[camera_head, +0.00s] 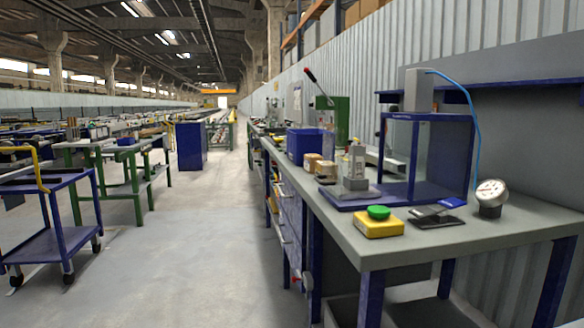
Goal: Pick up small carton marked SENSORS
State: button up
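Small tan cartons stand on the grey workbench (480,238) at the right, just in front of a blue bin. One carton (312,161) is a little farther back, and another carton (326,168) is beside it, nearer to me. Any print on them is too small to read, so I cannot tell which is marked SENSORS. My gripper is not in view.
A blue bin (303,143), a grey device (356,165) on a blue base and a blue frame (412,150) surround the cartons. A yellow box with a green button (379,222) sits at the bench's front edge. The aisle floor (195,250) is clear; a blue cart (45,243) stands left.

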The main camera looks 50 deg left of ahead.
aim_at(309, 159)
jog(key=u, duration=1.7)
jog(key=i+j, duration=0.3)
jog(key=i, duration=0.2)
jog(key=i+j+z, duration=0.1)
jog(key=i+j, duration=0.2)
jog(key=i, duration=0.2)
